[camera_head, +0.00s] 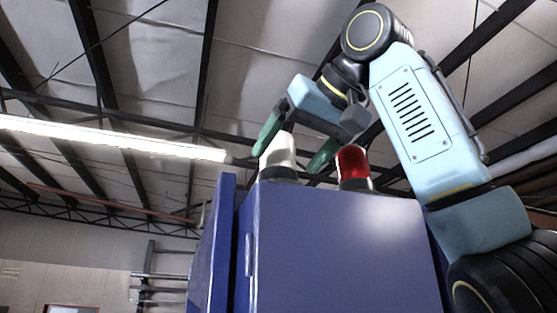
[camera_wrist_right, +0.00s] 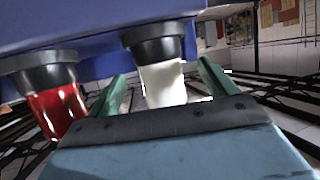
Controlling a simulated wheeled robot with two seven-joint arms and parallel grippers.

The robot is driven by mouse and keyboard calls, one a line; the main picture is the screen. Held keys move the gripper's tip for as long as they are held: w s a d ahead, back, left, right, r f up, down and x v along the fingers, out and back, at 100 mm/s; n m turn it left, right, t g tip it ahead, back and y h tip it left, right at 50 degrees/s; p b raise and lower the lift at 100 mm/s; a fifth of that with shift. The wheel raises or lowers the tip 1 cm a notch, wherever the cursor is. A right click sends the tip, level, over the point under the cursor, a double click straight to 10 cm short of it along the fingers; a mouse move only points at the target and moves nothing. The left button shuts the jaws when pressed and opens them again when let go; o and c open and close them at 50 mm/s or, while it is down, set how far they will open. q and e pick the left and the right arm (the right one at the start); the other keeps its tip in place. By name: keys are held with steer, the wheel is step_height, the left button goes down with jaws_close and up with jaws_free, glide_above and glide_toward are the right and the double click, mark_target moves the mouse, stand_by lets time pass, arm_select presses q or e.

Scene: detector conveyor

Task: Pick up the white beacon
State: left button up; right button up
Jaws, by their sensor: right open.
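The white beacon (camera_head: 279,153) stands upright on a dark base on top of the blue cabinet (camera_head: 340,250). A red beacon (camera_head: 353,163) stands to its right on the same top. My right gripper (camera_head: 288,156) is open above the cabinet, its green fingers pointing down on either side of the white beacon. In the right wrist view the scene is upside down, and the white beacon (camera_wrist_right: 163,86) shows between the two fingers, with a gap on each side. The red beacon (camera_wrist_right: 57,108) is outside the fingers there. My left gripper is not in view.
The red beacon is close to one finger of my right gripper. The cabinet has an open-looking blue door or panel (camera_head: 212,245) at its left. A ceiling with dark beams and a lit tube lamp (camera_head: 110,138) is high above.

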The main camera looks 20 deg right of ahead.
mark_target(289, 157)
steer(key=p+x, duration=0.1)
steer(key=x, duration=0.3)
steer(key=shift+w+r, duration=0.1)
steer(key=shift+w, duration=0.15)
steer(key=shift+w+f, duration=0.25)
steer(key=shift+w, duration=0.15)
steer(key=shift+s, duration=0.25)
steer(key=shift+w+a, duration=0.1)
steer(key=shift+w, duration=0.05)
steer(key=c, duration=0.7)
steer(key=shift+r, duration=0.1)
steer(key=c, duration=0.5)
